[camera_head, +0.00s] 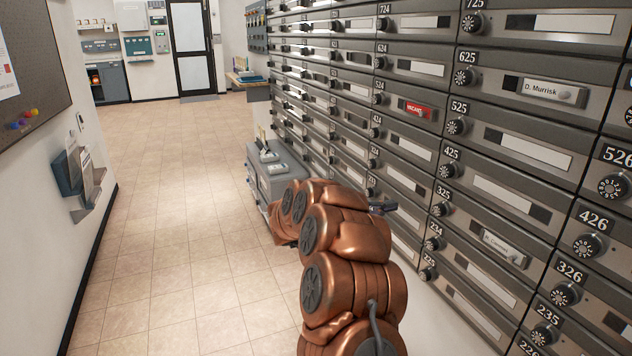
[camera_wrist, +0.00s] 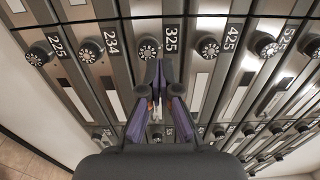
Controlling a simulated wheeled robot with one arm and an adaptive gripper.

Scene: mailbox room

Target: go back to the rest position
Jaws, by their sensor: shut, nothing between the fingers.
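My gripper (camera_wrist: 157,88) is shut and empty in the wrist view, its purple-sided fingers meeting near the mailbox marked 325. In the head view only a small dark part of my gripper (camera_head: 383,208) shows past my copper-coloured arm, close to the mailbox wall (camera_head: 500,185). The arm is bent and reaches forward along the wall. It hides part of the lower mailboxes. I cannot tell whether the fingertips touch the mailbox front.
A grey cabinet (camera_head: 277,175) stands against the wall beyond my arm. A wall holder (camera_head: 80,180) and a pinboard (camera_head: 30,70) are on the left. The tiled floor (camera_head: 170,200) is clear towards the door (camera_head: 192,48).

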